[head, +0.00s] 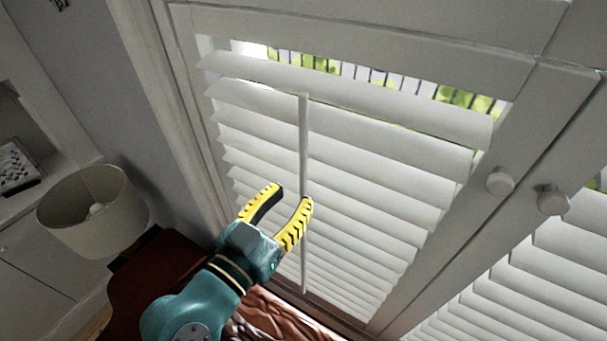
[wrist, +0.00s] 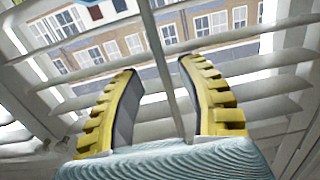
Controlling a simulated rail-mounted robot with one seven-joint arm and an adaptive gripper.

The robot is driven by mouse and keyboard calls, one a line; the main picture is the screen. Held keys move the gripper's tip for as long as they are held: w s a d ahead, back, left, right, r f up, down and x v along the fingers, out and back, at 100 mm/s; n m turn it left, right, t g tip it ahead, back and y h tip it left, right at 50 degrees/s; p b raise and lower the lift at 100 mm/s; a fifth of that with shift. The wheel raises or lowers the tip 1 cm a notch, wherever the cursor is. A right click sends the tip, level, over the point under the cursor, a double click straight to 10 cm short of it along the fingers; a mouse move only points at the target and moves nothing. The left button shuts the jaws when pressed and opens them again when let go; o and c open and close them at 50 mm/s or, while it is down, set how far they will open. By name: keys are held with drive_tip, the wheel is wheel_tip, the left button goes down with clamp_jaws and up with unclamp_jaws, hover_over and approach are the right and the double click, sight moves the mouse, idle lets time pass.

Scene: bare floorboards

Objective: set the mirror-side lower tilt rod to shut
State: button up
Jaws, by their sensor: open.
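The white tilt rod (head: 304,140) runs down the front of the left shutter panel's slats (head: 370,153). In the wrist view the rod (wrist: 166,75) runs down between my two fingers. The slats there (wrist: 262,84) are tilted open, with gaps showing buildings outside. My gripper (head: 293,194) is open, its yellow fingers reaching up to the middle of the rod. In the head view the right fingertip covers a short piece of the rod. In the wrist view my gripper (wrist: 158,65) has space on both sides of the rod, and contact with it does not show.
Two round white knobs (head: 500,181) (head: 553,199) are on the frames to the right. Another slatted panel (head: 545,275) is at the lower right. A lampshade (head: 92,212) stands left of my arm. A dark red-brown surface (head: 150,275) lies below.

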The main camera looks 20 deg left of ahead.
sight(301, 186)
drive_tip(key=w, duration=0.4)
drive_tip(key=shift+w+d+p, duration=0.25)
drive_tip(key=shift+w+p, duration=0.1)
drive_tip(key=shift+w, duration=0.05)
drive_tip(key=shift+o, duration=0.2)
clamp_jaws()
